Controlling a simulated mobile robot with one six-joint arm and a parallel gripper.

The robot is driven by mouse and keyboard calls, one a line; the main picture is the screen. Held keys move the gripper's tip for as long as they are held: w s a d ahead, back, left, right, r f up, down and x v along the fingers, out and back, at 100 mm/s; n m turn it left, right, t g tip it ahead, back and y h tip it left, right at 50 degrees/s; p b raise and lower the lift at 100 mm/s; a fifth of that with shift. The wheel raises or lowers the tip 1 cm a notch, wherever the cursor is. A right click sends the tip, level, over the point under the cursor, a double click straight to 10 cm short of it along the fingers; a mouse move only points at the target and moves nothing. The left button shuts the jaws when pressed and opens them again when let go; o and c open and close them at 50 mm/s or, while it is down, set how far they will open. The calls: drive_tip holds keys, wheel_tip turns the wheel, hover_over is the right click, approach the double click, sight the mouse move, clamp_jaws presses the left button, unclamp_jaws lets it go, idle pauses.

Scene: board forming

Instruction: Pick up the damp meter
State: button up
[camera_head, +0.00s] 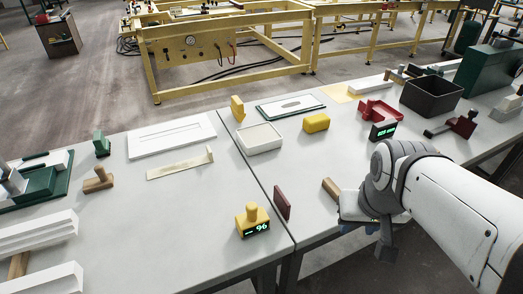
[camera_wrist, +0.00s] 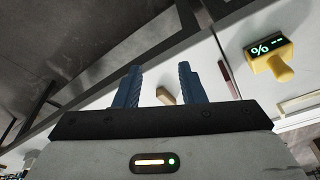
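The damp meter is a yellow block with a knob on top and a dark display with green marks. In the head view the damp meter (camera_head: 253,222) stands upright near the front edge of the table, left of my gripper. It also shows in the wrist view (camera_wrist: 270,60) at the upper right, outside the fingers. My gripper (camera_head: 380,243) is at the table's front edge at the right, apart from the meter; the forearm hides part of it. In the wrist view my gripper's (camera_wrist: 158,72) two blue fingers are spread with nothing held between them.
A thin dark red block (camera_head: 282,203) stands between the meter and my gripper. A wooden piece (camera_head: 331,188) lies beside my gripper. A white tray (camera_head: 259,139), a yellow block (camera_head: 316,122) and a dark bin (camera_head: 431,96) are farther back.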

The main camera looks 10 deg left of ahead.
drive_tip(key=shift+w+d, duration=0.15)
drive_tip(key=shift+w, duration=0.05)
